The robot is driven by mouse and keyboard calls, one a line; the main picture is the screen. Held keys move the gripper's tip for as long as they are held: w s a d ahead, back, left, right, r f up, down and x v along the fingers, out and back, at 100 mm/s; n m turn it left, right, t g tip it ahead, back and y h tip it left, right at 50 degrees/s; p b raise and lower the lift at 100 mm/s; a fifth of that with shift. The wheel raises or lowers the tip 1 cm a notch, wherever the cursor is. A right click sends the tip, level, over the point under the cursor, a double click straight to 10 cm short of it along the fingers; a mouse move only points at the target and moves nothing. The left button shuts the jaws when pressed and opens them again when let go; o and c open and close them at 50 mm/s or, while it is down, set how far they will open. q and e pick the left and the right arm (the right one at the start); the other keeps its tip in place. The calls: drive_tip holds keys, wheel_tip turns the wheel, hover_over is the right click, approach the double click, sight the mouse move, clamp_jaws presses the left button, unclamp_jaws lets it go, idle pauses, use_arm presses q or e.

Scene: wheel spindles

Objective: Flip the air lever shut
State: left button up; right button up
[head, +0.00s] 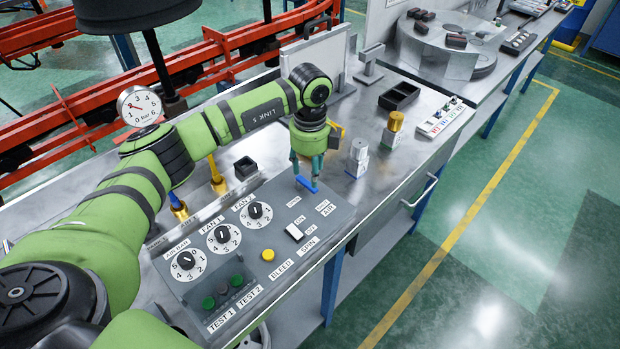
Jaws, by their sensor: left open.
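The air lever (307,185) is a small blue bar on the grey control panel (330,224), near its far right corner beside the AIR label. It lies slantwise, and small labels stand on the panel on its near side. My left gripper (308,178) points down right over the lever, with its teal fingers apart on either side of it. I cannot tell whether the fingers touch the lever, as they hide part of its base. My right gripper is out of view.
A pressure gauge (139,106) stands at the left. A silver part (358,150) and a gold part (395,122) stand right of my gripper.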

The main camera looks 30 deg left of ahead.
sight(310, 187)
use_arm(q)
wheel_tip(310, 187, up, 7)
drive_tip(key=shift+r, duration=0.15)
drive_tip(key=shift+s, duration=0.1)
idle(0.5)
